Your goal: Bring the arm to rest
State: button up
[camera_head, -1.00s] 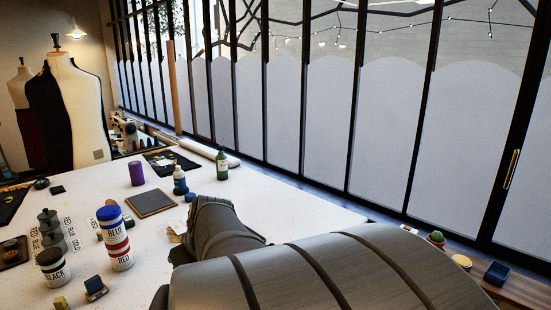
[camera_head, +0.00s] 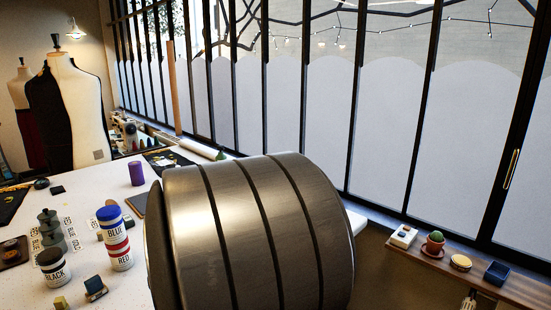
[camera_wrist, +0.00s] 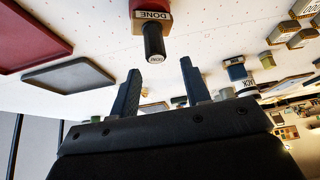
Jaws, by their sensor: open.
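My gripper (camera_wrist: 162,80) shows in the wrist view with its two dark fingers apart and nothing between them. A black-handled piece (camera_wrist: 154,42) on a block marked DONE (camera_wrist: 152,15) shows beyond the fingertips, apart from them. In the head view, my large grey arm link fills the lower middle and hides my gripper and part of the white table (camera_head: 130,285).
A blue-and-red labelled stack (camera_head: 117,238), a BLACK jar (camera_head: 54,268) and a purple cylinder (camera_head: 136,173) stand on the table. A shelf at right holds a cactus pot (camera_head: 433,245) and a dark blue tray (camera_head: 497,272). A red tray (camera_wrist: 30,40) shows in the wrist view.

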jog(key=d+r, duration=0.7)
jog(key=d, duration=0.4)
jog(key=w+a+r+n, duration=0.1)
jog(key=w+a+r, duration=0.2)
jog(key=w+a, duration=0.3)
jog(key=w+a+r+n, duration=0.1)
jog(key=w+a+r, duration=0.3)
jog(key=a, duration=0.5)
jog(key=w+a+r, duration=0.1)
jog(key=a, duration=0.9)
jog(key=w+a+r+n+g+y, duration=0.1)
jog(key=w+a, duration=0.1)
jog(key=a, duration=0.8)
jog(key=shift+w, duration=0.3)
jog(key=shift+r, duration=0.1)
